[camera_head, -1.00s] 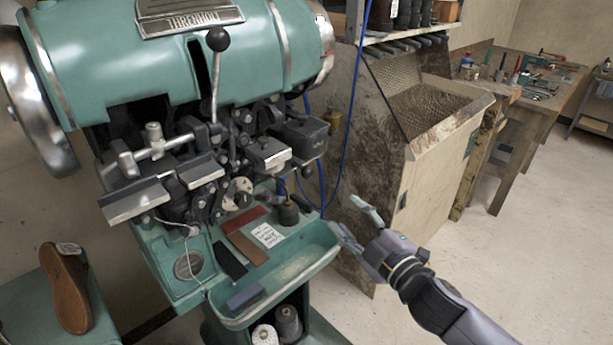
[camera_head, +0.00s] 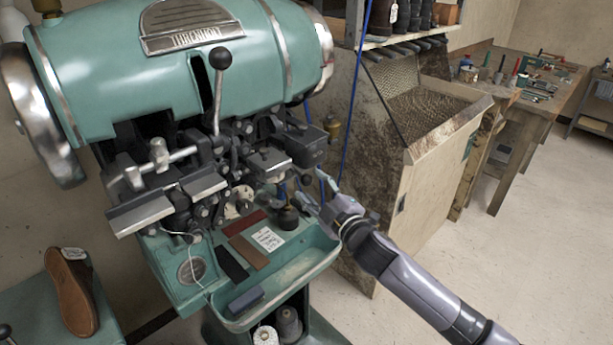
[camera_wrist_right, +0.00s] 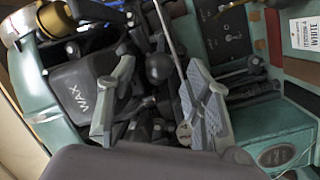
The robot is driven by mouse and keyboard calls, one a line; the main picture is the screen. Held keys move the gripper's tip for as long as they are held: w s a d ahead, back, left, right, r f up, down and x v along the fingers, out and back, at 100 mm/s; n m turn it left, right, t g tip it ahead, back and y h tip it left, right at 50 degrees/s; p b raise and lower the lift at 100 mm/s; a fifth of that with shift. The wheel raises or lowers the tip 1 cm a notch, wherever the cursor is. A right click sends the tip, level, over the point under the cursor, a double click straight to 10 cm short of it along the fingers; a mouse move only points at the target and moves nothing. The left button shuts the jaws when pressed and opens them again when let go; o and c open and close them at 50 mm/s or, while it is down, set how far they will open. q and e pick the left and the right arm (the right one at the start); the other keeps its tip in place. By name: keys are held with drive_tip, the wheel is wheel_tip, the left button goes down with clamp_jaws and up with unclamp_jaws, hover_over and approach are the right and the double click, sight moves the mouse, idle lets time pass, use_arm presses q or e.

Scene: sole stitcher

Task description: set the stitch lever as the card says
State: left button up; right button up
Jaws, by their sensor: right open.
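The stitch lever (camera_head: 220,85) is a thin metal rod with a black ball knob, standing up at the front of the green stitching machine (camera_head: 115,65). A white printed card (camera_head: 268,239) lies on the machine's lower shelf. It also shows at the top right of the right wrist view (camera_wrist_right: 303,35), where "WHITE" is legible. My right gripper (camera_head: 311,186) is open and empty, right of the machine's mechanism and below and right of the lever knob. In the right wrist view, its fingers (camera_wrist_right: 160,100) are spread before a dark ball and dark metal parts. My left gripper is out of view.
A dark box marked WAX (camera_wrist_right: 82,92) is close to my right gripper. Leather strips (camera_head: 249,252) and a blue block (camera_head: 245,300) lie on the shelf.

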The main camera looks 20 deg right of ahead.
sight(310, 184)
drive_tip(key=shift+w+a, duration=0.2)
drive_tip(key=shift+w, duration=1.65)
clamp_jaws()
